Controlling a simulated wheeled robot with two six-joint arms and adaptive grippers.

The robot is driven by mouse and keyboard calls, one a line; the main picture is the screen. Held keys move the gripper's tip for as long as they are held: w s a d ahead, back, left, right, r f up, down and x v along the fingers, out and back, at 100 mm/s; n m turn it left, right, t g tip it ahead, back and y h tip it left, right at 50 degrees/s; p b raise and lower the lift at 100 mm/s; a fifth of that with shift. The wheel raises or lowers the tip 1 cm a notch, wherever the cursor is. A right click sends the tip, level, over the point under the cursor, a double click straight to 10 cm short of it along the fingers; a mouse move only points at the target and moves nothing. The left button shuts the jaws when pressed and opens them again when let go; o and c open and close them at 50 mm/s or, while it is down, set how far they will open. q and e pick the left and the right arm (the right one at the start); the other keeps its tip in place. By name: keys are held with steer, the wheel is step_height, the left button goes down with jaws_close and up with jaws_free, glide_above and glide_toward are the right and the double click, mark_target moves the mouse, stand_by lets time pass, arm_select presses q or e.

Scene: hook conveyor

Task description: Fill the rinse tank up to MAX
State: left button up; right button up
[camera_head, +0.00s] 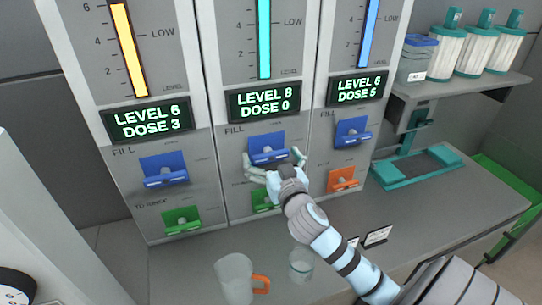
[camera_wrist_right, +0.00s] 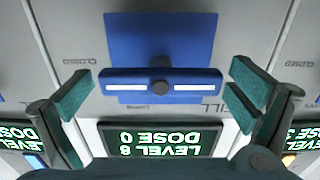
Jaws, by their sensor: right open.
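Three tank panels stand side by side, with yellow, teal and blue level bars. The middle display (camera_head: 264,102) reads LEVEL 8, DOSE 0; it also shows upside down in the right wrist view (camera_wrist_right: 162,143). Below it is the blue FILL lever (camera_head: 268,147), seen close up in the right wrist view (camera_wrist_right: 160,40). My right gripper (camera_head: 274,160) is open, its fingers (camera_wrist_right: 160,95) spread on either side of this lever's bar without visible grip. A lower green lever (camera_head: 262,199) is partly hidden by my right arm. My left gripper is not in view.
The left display (camera_head: 150,121) reads LEVEL 6, DOSE 3; the right display (camera_head: 358,89) reads LEVEL 6, DOSE 5. Below the panels stand an orange-handled jug (camera_head: 234,278) and a clear beaker (camera_head: 301,263). A shelf (camera_head: 455,84) with several canisters is at the right.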

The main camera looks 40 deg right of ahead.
steer(key=shift+s, duration=0.1)
steer(key=c, duration=1.1)
steer(key=shift+n+p, duration=0.3)
steer(key=shift+p, duration=0.05)
steer(key=n+p, duration=0.2)
steer(key=n, duration=0.1)
steer(key=shift+r, duration=0.15)
steer(key=shift+n+p, duration=0.3)
steer(key=shift+n, duration=0.5)
steer(key=shift+f, duration=0.2)
steer(key=o, duration=1.1)
